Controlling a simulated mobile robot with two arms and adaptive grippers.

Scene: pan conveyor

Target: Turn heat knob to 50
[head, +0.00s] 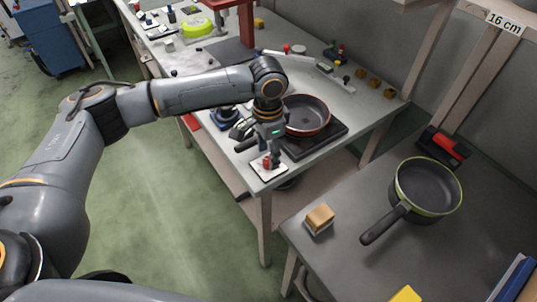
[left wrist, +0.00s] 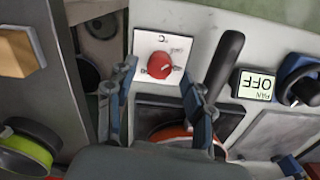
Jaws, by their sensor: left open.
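The heat knob is a red knob (left wrist: 159,65) on a white square plate marked °C, seen between my fingers in the left wrist view. In the head view the knob plate (head: 266,174) lies at the near corner of the white table, partly hidden by my gripper. My left gripper (head: 270,152) points down above the knob. In the left wrist view its two fingers (left wrist: 158,78) are spread, one on each side of the knob, with gaps showing. I cannot tell the knob's exact setting. My right gripper is not in view.
A red-rimmed pan (head: 306,115) stands on a dark hotplate (head: 318,142) close beside the gripper. A green-rimmed pan (head: 426,188) and a sponge (head: 320,216) sit on the grey table at right. Green floor lies open at left.

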